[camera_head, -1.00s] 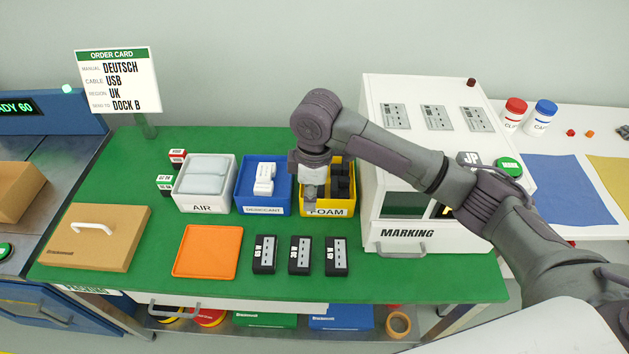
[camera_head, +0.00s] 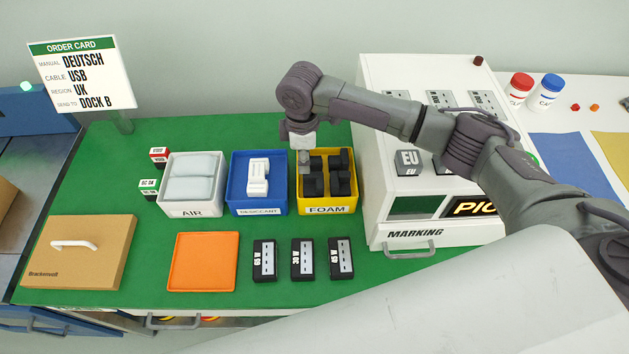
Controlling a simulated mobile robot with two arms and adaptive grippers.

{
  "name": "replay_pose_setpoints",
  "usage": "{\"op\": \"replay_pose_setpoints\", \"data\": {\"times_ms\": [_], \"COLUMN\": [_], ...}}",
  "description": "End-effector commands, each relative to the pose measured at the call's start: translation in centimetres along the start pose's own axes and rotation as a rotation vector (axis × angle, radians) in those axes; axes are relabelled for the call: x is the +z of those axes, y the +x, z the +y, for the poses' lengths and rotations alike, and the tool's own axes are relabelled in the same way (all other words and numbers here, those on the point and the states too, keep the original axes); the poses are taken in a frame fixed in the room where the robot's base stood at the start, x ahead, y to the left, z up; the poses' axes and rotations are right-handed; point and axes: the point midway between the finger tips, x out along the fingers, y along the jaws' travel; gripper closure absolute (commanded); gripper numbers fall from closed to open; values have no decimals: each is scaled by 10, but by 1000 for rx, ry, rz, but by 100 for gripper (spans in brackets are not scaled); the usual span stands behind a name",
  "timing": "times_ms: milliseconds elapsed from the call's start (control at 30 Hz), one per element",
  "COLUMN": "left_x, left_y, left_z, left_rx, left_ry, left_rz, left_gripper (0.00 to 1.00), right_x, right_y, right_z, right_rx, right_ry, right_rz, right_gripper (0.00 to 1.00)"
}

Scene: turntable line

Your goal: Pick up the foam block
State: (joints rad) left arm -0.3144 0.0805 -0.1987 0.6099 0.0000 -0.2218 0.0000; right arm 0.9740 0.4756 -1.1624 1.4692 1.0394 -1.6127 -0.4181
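Several dark foam blocks (camera_head: 340,183) sit in the yellow bin marked FOAM (camera_head: 328,209) on the green table. My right gripper (camera_head: 304,160) points down at the back left corner of this bin, close to the nearest dark blocks. Its fingertips are small and grey, and I cannot tell their opening or whether they touch a block. No block is clearly seen between the fingers. My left gripper is not in view.
A blue DESICCANT bin (camera_head: 236,198) and a white AIR bin (camera_head: 164,197) stand left of the yellow bin. The white MARKING machine (camera_head: 400,235) stands close on its right. In front are an orange tray (camera_head: 203,262) and several black adapters (camera_head: 302,259).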

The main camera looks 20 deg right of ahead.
Motion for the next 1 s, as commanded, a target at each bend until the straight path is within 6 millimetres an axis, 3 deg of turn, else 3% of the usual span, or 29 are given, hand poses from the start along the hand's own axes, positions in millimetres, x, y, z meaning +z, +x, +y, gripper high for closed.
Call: {"op": "replay_pose_setpoints", "data": {"times_ms": [267, 400, 600, 800, 933, 1000], "left_x": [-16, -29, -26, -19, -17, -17], "left_y": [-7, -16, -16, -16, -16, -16], "left_z": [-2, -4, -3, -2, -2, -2], "left_rx": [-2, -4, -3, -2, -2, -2], "left_ry": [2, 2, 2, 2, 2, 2], "left_rz": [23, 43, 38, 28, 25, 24], "left_gripper": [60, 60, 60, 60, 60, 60], "right_x": [2, 5, 4, 4, 4, 4], "right_y": [21, 43, 62, 64, 64, 63], "right_z": [-2, -3, -2, -2, -2, -2], "right_rx": [-2, -2, 0, 1, 1, 1], "right_ry": [1, 0, 0, 0, -1, 0], "right_rz": [-1, -3, 0, 0, 0, 0], "right_gripper": [73, 73, 73, 73, 91, 94]}}
